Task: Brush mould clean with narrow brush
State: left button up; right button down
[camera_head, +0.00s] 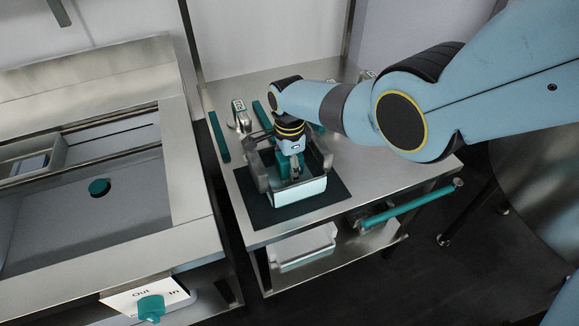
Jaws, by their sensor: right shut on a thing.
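The mould (301,192) is a box with a pale front wall and greyish sides, standing on a dark mat (333,188) on the steel table. My right gripper (294,172) points down into the mould from above. It is shut on a teal piece, which looks like the narrow brush (283,163). The brush's lower end and the inside of the mould are mostly hidden by the gripper and the front wall, so I cannot tell whether the bristles touch the mould. My left gripper is not in view.
A sink (90,215) is at the left. A white tray (304,246) is on the lower shelf. A teal bar handle (410,206) sticks out at the front right.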

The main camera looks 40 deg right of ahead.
jog(key=shift+f+b, duration=0.95)
jog(key=shift+f, duration=0.05)
dwell(0.3)
